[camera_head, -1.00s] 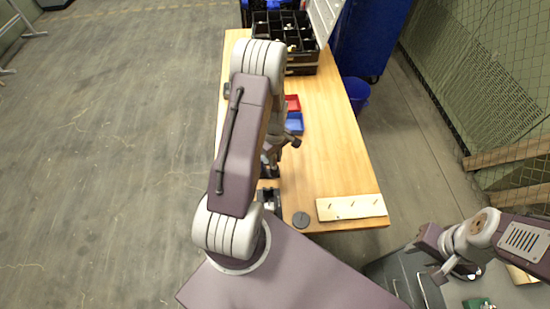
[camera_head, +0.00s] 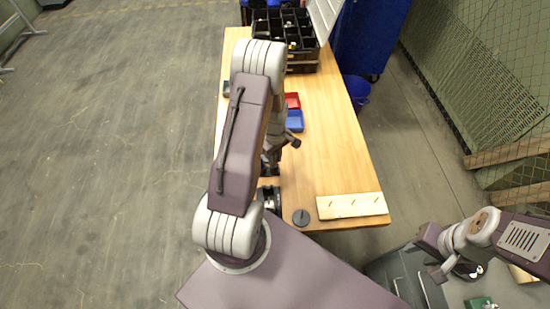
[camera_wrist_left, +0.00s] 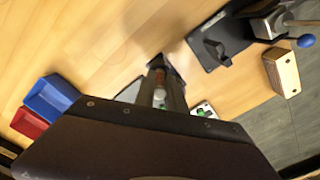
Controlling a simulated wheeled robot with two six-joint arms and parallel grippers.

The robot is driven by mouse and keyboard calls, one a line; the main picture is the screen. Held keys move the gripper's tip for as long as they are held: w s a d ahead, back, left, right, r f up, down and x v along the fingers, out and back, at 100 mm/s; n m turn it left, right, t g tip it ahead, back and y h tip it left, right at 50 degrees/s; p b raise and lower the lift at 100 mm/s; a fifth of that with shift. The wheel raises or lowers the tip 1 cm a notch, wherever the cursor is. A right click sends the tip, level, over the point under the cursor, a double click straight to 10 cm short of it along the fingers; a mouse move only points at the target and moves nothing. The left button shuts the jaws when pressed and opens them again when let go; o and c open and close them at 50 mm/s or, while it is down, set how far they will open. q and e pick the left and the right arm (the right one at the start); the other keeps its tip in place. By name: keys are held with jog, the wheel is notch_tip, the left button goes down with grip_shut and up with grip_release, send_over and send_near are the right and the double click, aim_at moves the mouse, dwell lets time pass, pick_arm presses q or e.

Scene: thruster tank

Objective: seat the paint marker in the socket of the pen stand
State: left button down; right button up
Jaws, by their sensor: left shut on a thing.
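My left gripper (camera_wrist_left: 160,98) is shut on the paint marker (camera_wrist_left: 159,82), a slim grey-green barrel seen nearly end-on in the left wrist view. A small dark block (camera_wrist_left: 172,69), apparently the pen stand, lies at the marker's far end. I cannot tell whether the marker's tip is inside its socket or just above it. In the head view my left arm covers most of this spot, and the left gripper (camera_head: 268,166) shows only in part. My right gripper (camera_head: 440,270) hangs low at the right, away from the table; its jaws are unclear.
Blue (camera_head: 295,121) and red (camera_head: 292,101) bins sit on the wooden table (camera_head: 335,150). A compartment box (camera_head: 287,40) stands behind. The wrist view shows a dark plate (camera_wrist_left: 228,45) and wooden block (camera_wrist_left: 282,72).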

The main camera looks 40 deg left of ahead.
pick_arm(q)
jog(key=shift+f, duration=0.2)
jog(key=c, duration=1.3)
grip_release()
notch_tip(320, 180, up, 9)
jog(key=shift+r, duration=0.1)
notch_tip(320, 180, up, 4)
jog(key=p, duration=0.3)
jog(key=shift+d, duration=0.1)
